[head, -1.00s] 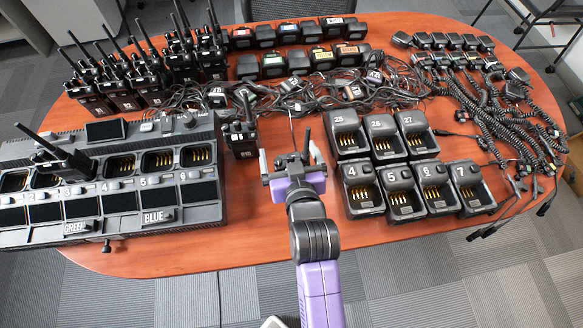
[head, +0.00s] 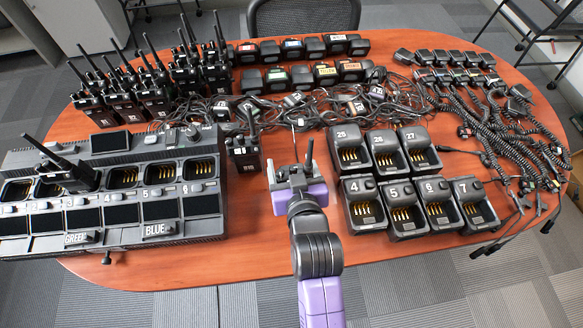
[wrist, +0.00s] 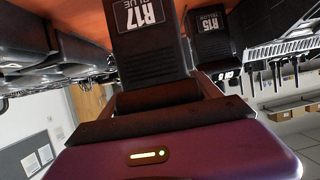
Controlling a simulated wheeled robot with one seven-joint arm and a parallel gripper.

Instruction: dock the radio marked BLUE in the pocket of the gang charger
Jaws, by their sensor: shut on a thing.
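My gripper (head: 291,176) is shut on the radio marked R17 BLUE (wrist: 148,45). In the wrist view its dark body and label stand in front of the jaws. In the head view its antenna (head: 309,152) shows upright, and my gripper hides most of its body. It is right of the gang charger (head: 120,238), apart from it. The charger's BLUE tag (head: 158,230) is on the front edge, in line with the pocket numbered 5 (head: 162,172), which looks empty. Whether the radio touches the table cannot be told.
A radio (head: 68,172) lies tilted in a left charger pocket. Radio R15 (head: 243,155) stands between the charger and my gripper; it also shows in the wrist view (wrist: 213,40). Single chargers (head: 385,190) stand close on the right. Cables lie behind. Bare table lies in front.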

